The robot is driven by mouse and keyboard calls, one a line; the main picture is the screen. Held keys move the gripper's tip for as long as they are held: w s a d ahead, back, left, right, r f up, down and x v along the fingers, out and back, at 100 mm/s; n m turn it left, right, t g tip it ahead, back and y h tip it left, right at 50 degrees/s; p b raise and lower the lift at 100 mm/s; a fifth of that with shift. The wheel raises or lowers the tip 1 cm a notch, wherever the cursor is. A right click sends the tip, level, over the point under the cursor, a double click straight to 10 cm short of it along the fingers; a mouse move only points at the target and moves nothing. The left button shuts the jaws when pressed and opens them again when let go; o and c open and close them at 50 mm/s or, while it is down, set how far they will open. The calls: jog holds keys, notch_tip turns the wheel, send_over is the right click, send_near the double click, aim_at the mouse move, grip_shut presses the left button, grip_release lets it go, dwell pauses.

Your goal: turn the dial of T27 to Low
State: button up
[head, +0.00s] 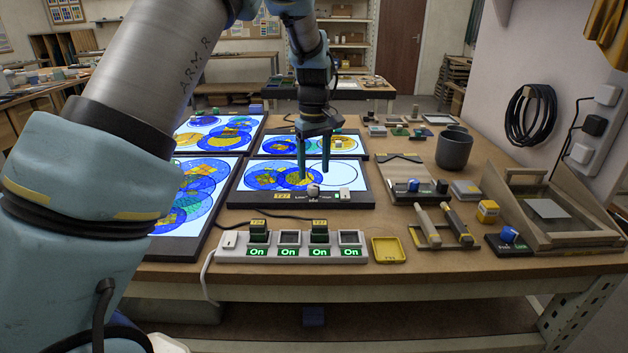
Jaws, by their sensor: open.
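T27 is a lit light panel (355,199) with blue and yellow circle pieces on its glass; a yellow label (283,197) sits on its front edge. Its dial (313,190) is a small pale knob on that front edge, right of the label. The dial's setting is too small to read. My gripper (313,172) points down over the panel, its two fingers apart with nothing between them. In the picture the fingertips are just above the dial; I cannot tell their exact height over it.
A power strip (290,258) with lit On signs and plugs stands in front of T27. Other lit panels (197,248) lie left and behind. A yellow tray (389,250), tool rack (440,235), dark cup (454,150) and wooden frame (548,235) are on the right.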

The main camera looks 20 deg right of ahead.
aim_at(314, 186)
jog(key=shift+f+p, duration=0.45)
jog(key=shift+f, duration=2.1)
jog(key=shift+w, duration=0.1)
grip_shut()
